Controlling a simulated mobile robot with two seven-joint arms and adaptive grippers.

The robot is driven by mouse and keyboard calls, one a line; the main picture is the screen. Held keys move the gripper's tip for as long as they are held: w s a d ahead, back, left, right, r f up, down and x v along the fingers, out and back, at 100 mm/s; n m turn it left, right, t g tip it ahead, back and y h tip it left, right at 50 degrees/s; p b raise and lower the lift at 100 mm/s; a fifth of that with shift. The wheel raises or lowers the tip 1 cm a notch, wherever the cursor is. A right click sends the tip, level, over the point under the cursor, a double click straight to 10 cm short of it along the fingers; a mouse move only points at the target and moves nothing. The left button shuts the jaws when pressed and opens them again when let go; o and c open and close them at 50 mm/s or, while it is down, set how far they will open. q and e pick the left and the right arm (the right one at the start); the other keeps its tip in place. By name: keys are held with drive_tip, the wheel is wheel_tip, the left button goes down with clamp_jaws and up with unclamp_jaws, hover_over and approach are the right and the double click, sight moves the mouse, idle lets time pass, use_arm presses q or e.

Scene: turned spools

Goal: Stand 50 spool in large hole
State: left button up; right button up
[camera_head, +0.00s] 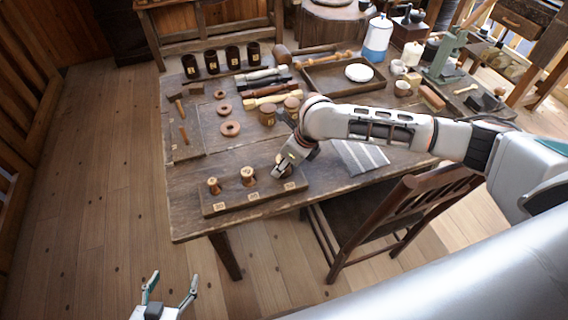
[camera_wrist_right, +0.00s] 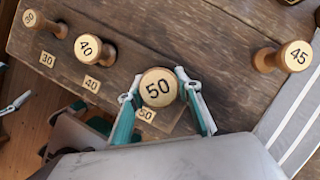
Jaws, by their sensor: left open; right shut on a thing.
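The 50 spool (camera_wrist_right: 158,87) is a turned wooden spool with a pale numbered top. My right gripper (camera_wrist_right: 160,92) is shut on it, one finger on each side. In the head view the right gripper (camera_head: 283,170) is over the right end of the dark wooden board (camera_head: 235,205), by the 50 label (camera_wrist_right: 146,113). The spool's lower end and the large hole are hidden, so I cannot tell whether it is in the hole. The 30 spool (camera_head: 214,185) and 40 spool (camera_head: 248,176) stand upright on the board. My left gripper (camera_head: 173,282) is open and empty, off the table.
A 45 spool (camera_wrist_right: 290,57) stands to the right in the wrist view, by a grey striped sheet (camera_head: 360,157). Dark cups (camera_head: 211,62), rings (camera_head: 230,128) and a tray (camera_head: 320,78) are farther back. A chair (camera_head: 385,215) stands at the front edge.

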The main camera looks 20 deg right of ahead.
drive_tip(key=shift+s+f, duration=0.4)
drive_tip(key=shift+f, duration=0.2)
drive_tip(key=o, duration=1.2)
drive_tip(key=shift+w+f, duration=0.15)
drive_tip(key=shift+w, duration=0.05)
drive_tip(key=o, duration=0.8)
drive_tip(key=shift+d, duration=0.1)
drive_tip(key=shift+r, duration=0.2)
drive_tip(key=shift+w+r, duration=0.15)
drive_tip(key=shift+r, duration=0.05)
